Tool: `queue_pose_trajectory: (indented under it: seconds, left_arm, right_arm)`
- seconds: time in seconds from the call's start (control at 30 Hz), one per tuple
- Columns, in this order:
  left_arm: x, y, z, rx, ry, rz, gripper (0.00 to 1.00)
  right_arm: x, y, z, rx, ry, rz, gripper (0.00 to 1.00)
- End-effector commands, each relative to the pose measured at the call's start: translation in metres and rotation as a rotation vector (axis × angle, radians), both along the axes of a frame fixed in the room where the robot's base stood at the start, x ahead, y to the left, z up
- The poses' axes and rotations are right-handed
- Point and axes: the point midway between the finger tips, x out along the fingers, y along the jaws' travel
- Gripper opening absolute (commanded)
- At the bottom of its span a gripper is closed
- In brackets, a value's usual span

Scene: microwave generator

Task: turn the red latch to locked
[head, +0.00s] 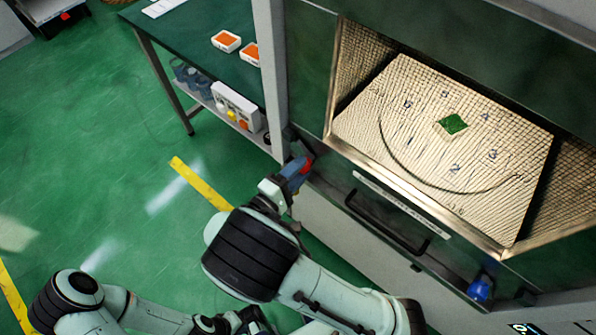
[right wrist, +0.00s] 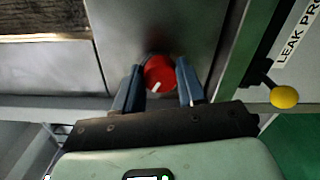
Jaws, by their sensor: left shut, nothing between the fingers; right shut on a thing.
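The red latch (right wrist: 159,74) is a round red knob with a short white mark, on a grey metal panel in the right wrist view. My right gripper (right wrist: 160,86) has its two blue fingers on either side of the knob and is shut on it. In the head view my right gripper (head: 299,172) is at the left front corner of the machine, and only a little red shows there. My left gripper (head: 252,321) is low at the bottom edge of the head view, shut, empty and partly cut off, away from the latch.
An open chamber with a marked board (head: 430,150) and a green diamond (head: 453,124) is above a dark handle (head: 385,222). A blue knob (head: 480,289) is at lower right. A yellow-ended lever (right wrist: 284,97) is right of the latch. A green table (head: 185,40) stands behind.

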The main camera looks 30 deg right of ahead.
Motion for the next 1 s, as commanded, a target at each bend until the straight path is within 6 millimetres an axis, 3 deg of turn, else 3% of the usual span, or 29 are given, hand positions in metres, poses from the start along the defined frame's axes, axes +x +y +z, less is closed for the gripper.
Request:
queue_pose_trajectory:
  seconds: [0.7, 0.73, 0.8, 1.0]
  left_arm:
    - [0.0018, 0.0, -0.0032, 0.001, -0.007, 0.001, 0.0]
    - [0.0018, 0.0, -0.0032, 0.001, -0.007, 0.001, 0.0]
    - [0.0018, 0.0, -0.0032, 0.002, -0.007, 0.001, 0.0]
    - [0.0017, 0.0001, -0.0032, 0.002, -0.007, 0.001, 0.0]
  right_arm:
    - [0.0001, 0.0009, -0.0007, 0.032, -0.068, 0.002, 0.09]
    - [0.0001, 0.0009, -0.0007, 0.032, -0.068, 0.002, 0.46]
    - [0.0002, 0.0008, -0.0006, 0.031, -0.067, 0.003, 0.66]
    - [0.0001, 0.0005, -0.0004, 0.029, -0.067, 0.002, 0.66]
